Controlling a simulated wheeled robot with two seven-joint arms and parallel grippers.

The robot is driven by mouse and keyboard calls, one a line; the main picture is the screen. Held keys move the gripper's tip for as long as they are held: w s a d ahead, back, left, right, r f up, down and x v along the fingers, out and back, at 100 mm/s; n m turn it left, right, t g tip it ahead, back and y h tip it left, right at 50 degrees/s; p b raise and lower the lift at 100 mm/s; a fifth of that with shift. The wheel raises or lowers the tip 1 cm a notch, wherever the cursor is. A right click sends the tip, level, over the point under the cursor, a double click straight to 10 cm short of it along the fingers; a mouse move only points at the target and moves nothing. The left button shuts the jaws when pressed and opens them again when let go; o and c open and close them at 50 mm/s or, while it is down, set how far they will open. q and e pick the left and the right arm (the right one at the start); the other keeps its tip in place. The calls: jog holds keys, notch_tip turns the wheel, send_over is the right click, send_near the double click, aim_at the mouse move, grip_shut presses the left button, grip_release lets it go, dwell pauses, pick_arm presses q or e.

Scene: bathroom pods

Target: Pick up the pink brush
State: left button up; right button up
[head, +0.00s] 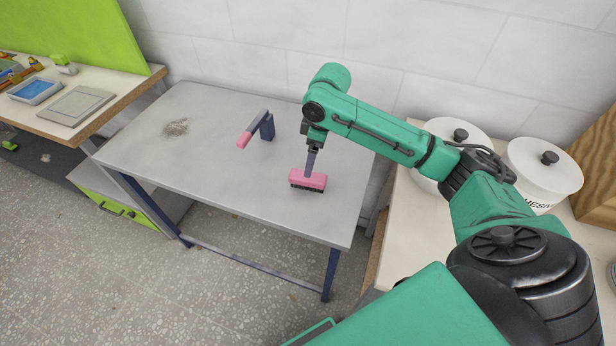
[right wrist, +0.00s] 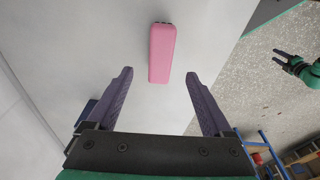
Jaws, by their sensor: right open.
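The pink brush (head: 308,180) lies on the grey table (head: 215,180) near its right side, pink block up with dark bristles below. My right gripper (head: 311,163) reaches down over it, one finger overlapping the brush in the head view. In the right wrist view the brush (right wrist: 162,52) lies ahead of the fingertips, lengthwise between the lines of the two spread fingers. The right gripper (right wrist: 158,73) is open and empty. My left gripper (right wrist: 281,58) shows small at the right of the wrist view, its jaws apart and empty, away from the table.
A blue-grey tool with a pink end (head: 258,128) stands behind the brush, to the left. A small pile of debris (head: 176,128) lies at the table's left. White lidded containers (head: 541,173) stand on the right counter. The table's middle is clear.

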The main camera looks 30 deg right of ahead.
aim_at(308, 181)
jog(key=f, duration=0.2)
jog(key=shift+w+a+f, duration=0.15)
jog(key=shift+w+f, duration=0.15)
jog(key=shift+f, duration=0.1)
jog(key=f, duration=0.3)
jog(key=f+p, duration=0.1)
jog(key=shift+a+f, duration=0.25)
jog(key=shift+f, duration=0.05)
pick_arm(q)
jog(key=shift+w+r, duration=0.2)
jog(key=shift+r, duration=0.45)
pick_arm(e)
jog(key=shift+w+a+f, duration=0.1)
jog(key=shift+f, duration=0.25)
grip_shut()
pick_arm(q)
jog(key=shift+s, duration=0.2)
